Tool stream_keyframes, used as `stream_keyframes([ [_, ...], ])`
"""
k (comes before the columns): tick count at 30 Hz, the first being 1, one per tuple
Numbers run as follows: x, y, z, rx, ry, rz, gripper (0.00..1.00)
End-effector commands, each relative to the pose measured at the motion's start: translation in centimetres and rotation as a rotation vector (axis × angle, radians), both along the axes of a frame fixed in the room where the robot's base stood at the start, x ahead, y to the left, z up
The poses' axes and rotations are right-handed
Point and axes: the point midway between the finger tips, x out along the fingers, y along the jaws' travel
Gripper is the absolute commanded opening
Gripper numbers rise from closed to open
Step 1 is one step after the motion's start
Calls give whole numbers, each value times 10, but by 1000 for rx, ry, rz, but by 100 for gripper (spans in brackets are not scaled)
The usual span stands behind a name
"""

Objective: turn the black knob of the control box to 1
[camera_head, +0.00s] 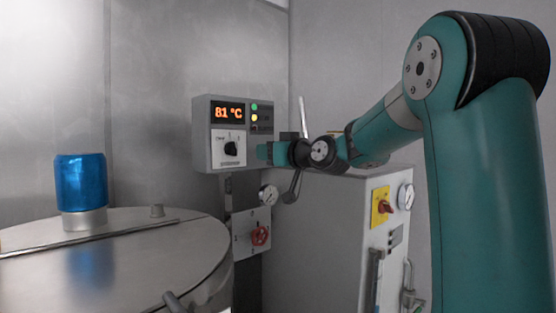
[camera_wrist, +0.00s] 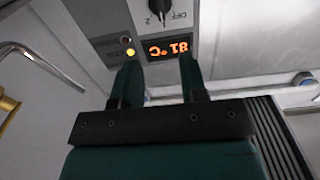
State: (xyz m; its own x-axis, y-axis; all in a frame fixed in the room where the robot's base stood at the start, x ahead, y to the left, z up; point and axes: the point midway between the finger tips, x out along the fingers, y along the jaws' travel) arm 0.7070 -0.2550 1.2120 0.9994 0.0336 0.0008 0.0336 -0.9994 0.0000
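The grey control box (camera_head: 201,136) hangs on the metal wall, left of centre in the head view. Its display (camera_head: 228,113) reads 81 °C in orange digits. The black knob (camera_head: 231,149) sits on a white plate below the display. In the wrist view the box appears upside down, with the knob (camera_wrist: 159,9) at the top edge, partly cut off, near the marks OFF and 2. I cannot tell exactly where the knob points.
A metal vessel lid (camera_head: 130,255) with a blue beacon (camera_head: 81,185) fills the lower left. A grey cabinet (camera_head: 330,235) stands under my arm.

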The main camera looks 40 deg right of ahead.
Motion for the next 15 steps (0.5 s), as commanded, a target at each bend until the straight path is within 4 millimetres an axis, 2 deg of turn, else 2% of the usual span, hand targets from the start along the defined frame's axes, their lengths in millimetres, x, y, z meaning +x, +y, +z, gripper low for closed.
stream_keyframes([
  [3,-17,-2,-1,0,0,-3,39],
  [6,-25,-1,0,-1,0,-1,39],
  [15,-28,-1,0,0,1,1,39],
])
